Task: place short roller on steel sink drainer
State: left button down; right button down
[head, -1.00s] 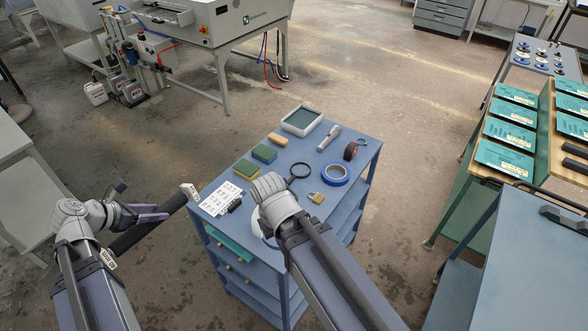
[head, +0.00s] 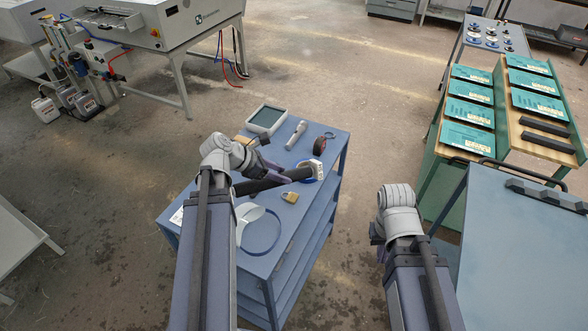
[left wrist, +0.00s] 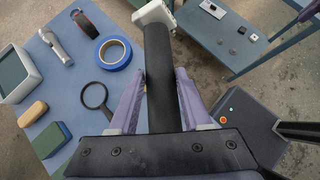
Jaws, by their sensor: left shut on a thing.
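The short roller (head: 280,180) is a black cylinder with a white end, held over the blue cart in the head view. It also shows in the left wrist view (left wrist: 159,75), running between the purple fingers. My left gripper (head: 258,165) is shut on it; in the left wrist view the fingers (left wrist: 157,95) lie on both sides of it. My right gripper (head: 378,243) is to the right of the cart, mostly hidden behind its own wrist, so its opening does not show. I cannot make out a steel sink drainer in either view.
A large grey machine (head: 165,22) stands back left. Green-plate racks (head: 468,110) and a blue table (head: 525,240) stand right. Floor behind the cart is open.

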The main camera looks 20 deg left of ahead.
pick_arm(q)
jog(key=w+a+f+n+t+y+b, duration=0.3)
jog(key=w+a+n+y, duration=0.3)
jog(key=w+a, duration=0.8)
jog(key=shift+n+h, duration=0.4)
jog(key=shift+n, duration=0.3)
jog(key=f+b, duration=0.3)
jog(key=s+f+b, duration=0.1)
jog(key=f+b, duration=0.6)
jog(key=shift+s+a+f, duration=0.1)
jog(key=shift+s+a, duration=0.05)
jog(key=shift+a, duration=0.25)
jog(key=shift+f, duration=0.1)
jog(key=shift+f+b, duration=0.15)
jog(key=shift+b, duration=0.2)
jog(key=shift+c, duration=1.7)
grip_release()
